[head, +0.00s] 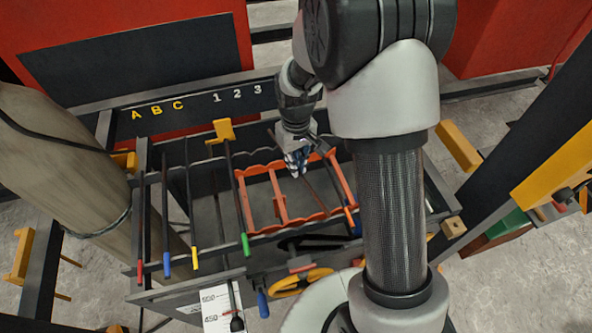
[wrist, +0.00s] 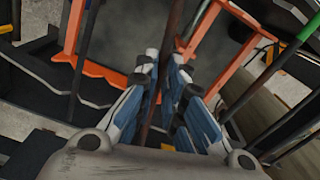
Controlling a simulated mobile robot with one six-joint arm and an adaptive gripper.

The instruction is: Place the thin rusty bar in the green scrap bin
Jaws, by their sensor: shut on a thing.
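My gripper (head: 297,163) is over the orange frame in the middle of the head view, shut on the thin rusty bar (head: 312,192). The bar slants down to the right from the fingers, over the orange frame. In the wrist view the brown bar (wrist: 174,28) runs between the blue-and-white fingertips (wrist: 164,72). I cannot tell whether its lower end touches anything. A green box (head: 508,226), apparently the scrap bin, is at the right, partly hidden behind a dark post; its inside is mostly hidden.
The orange frame (head: 284,216) sits in a dark tray below my gripper. Several upright bars with coloured ends, one green-tipped (head: 245,243), stand to its left. A dark post with a yellow panel (head: 553,168) rises at the right. A thick column (head: 60,150) stands at the left.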

